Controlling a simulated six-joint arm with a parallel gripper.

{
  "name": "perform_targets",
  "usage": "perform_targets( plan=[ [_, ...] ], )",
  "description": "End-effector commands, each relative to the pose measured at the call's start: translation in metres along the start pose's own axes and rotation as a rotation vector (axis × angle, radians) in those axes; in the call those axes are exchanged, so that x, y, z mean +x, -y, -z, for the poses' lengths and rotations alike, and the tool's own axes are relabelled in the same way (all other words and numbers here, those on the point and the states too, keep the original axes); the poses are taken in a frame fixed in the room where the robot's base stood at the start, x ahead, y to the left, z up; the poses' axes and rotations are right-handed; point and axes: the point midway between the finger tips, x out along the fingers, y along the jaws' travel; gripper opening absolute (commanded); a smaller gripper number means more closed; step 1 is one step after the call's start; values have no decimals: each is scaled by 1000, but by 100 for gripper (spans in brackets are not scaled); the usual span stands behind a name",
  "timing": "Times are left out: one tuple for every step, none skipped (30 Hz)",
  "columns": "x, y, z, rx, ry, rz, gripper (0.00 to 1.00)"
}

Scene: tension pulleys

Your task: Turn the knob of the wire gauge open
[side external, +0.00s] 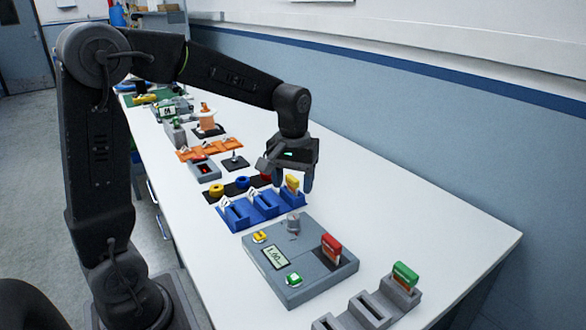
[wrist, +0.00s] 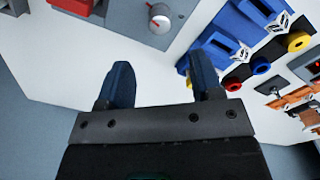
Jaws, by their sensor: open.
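The wire gauge (side external: 318,278) is a grey box with a display (side external: 275,257) reading about 1.00, lying on the white table. Its grey round knob (side external: 293,223) stands upright at the far edge of the box. In the wrist view the knob (wrist: 158,18) shows a red mark and sits at the top, beyond my fingertips. My gripper (side external: 290,182) is open and empty above the table, behind the gauge and apart from the knob. Its two dark blue fingers also show in the wrist view (wrist: 160,78). A red piece (side external: 331,247) stands in the gauge's right side.
A blue rack (side external: 250,212) with a yellow piece (side external: 292,184) stands close by my gripper. A grey rack (side external: 366,308) with a green piece (side external: 405,274) is at the front. Several other fixtures line the table's far left. The table's right side is clear.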

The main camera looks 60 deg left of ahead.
Motion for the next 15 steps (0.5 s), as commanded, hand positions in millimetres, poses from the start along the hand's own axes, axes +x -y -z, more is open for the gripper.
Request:
perform_targets(
  plan=[
    [-9, 0, 0, 0, -4, -2, 60],
    [-13, 0, 0, 0, -3, -1, 60],
    [-18, 0, 0, 0, -2, -1, 60],
    [-21, 0, 0, 0, -2, -1, 60],
    [-24, 0, 0, 0, -1, -1, 60],
    [-26, 0, 0, 0, -1, 0, 60],
    [-28, 0, 0, 0, -1, 0, 60],
    [-29, 0, 0, 0, -1, -1, 60],
    [-30, 0, 0, 0, -1, 0, 60],
    [-31, 0, 0, 0, 0, 0, 60],
    [-31, 0, 0, 0, 0, 0, 60],
    [-31, 0, 0, 0, 0, 0, 60],
    [-31, 0, 0, 0, 0, 0, 60],
    [-31, 0, 0, 0, 0, 0, 60],
    [-31, 0, 0, 0, 0, 0, 60]
  ],
)
